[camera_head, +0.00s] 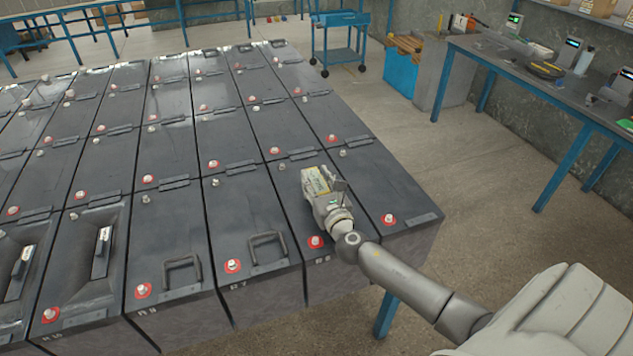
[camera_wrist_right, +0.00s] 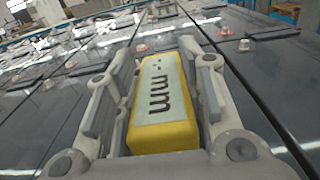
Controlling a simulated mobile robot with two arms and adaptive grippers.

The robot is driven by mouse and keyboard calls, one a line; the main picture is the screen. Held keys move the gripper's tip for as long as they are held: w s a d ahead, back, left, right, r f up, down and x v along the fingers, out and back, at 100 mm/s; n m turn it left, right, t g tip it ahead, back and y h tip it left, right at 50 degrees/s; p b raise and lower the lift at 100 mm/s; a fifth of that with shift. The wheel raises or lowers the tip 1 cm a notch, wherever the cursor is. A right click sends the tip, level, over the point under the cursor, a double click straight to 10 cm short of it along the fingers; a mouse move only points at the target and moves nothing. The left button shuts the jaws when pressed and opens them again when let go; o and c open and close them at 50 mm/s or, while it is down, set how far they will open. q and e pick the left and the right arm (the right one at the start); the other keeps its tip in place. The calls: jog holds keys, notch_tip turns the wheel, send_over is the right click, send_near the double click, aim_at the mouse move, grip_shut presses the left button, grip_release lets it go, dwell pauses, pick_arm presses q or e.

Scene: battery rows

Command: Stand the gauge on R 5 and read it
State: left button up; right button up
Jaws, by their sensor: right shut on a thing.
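The gauge (camera_head: 317,180) is a small yellow block with a pale face. It also shows in the right wrist view (camera_wrist_right: 163,95), where dark "mm"-like lettering is on the face. My right gripper (camera_head: 325,192) is shut on it, fingers along both sides. In the head view it appears over the battery whose label seems to read R 6 (camera_head: 280,215); whether the gauge touches the lid I cannot tell. The battery at the right end of the front row (camera_head: 385,180) has a red-ringed terminal (camera_head: 389,219); I cannot read its label. My left gripper is out of view.
Rows of dark batteries fill the left and middle. A workbench (camera_head: 510,57) stands at the right, a blue cart (camera_head: 340,52) at the back.

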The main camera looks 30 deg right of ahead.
jog(key=o, duration=1.1)
jog(key=shift+o, duration=0.2)
jog(key=shift+r, duration=0.1)
jog(key=b+v, duration=0.1)
jog(key=v, duration=0.9)
jog(key=shift+s+a+b, duration=0.15)
jog(key=shift+b, duration=0.25)
jog(key=shift+v, duration=0.9)
